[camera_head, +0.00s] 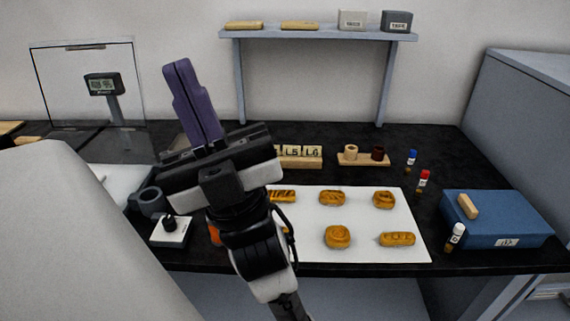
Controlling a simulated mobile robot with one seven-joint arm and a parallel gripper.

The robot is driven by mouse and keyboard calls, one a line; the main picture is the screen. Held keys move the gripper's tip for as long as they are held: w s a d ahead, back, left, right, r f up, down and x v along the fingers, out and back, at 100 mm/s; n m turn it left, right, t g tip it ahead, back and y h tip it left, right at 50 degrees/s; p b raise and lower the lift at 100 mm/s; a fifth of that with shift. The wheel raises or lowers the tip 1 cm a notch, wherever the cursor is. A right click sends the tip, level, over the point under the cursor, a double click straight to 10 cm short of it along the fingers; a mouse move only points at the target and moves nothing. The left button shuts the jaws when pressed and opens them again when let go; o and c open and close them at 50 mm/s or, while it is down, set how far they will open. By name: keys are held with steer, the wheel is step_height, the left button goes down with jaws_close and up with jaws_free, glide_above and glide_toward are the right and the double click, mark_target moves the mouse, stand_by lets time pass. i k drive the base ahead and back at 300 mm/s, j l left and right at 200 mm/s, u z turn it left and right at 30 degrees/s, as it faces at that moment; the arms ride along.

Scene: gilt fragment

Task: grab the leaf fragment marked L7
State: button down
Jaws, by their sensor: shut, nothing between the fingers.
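My gripper (178,66) is raised at the left of centre in the head view, with its purple fingers shut together, empty and pointing up. Several golden carved fragments lie on a white sheet (299,222) to the right of my arm. The back row shows one partly hidden by my arm (286,196), a middle one (332,198) and a right one (383,199). The front row shows a roundish one (338,237) and a long one (397,239). I cannot read L7 on any of them. My gripper is well apart from all of them.
A wooden rack of tiles (301,157) reads L5 and L6; its left part is hidden. Behind the sheet is a holder with two cups (363,157). Small bottles (423,181) and a blue box (497,218) stand right. A shelf (318,35) is above.

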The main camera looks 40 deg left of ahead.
mark_target(330, 197)
steer(key=u, duration=0.85)
steer(key=j+z, duration=0.2)
steer(key=j, duration=0.15)
steer(key=k+j+z, duration=0.25)
steer(key=j, duration=0.15)
steer(key=j+z, duration=0.2)
steer(key=j, duration=0.15)
steer(key=k+j+z, duration=0.25)
steer(key=j+z, duration=0.2)
steer(key=j, duration=0.2)
steer(key=j+z, duration=0.25)
steer(key=i+j, duration=0.15)
steer(key=i, duration=0.2)
steer(key=i+j, duration=0.1)
steer(key=i, duration=0.3)
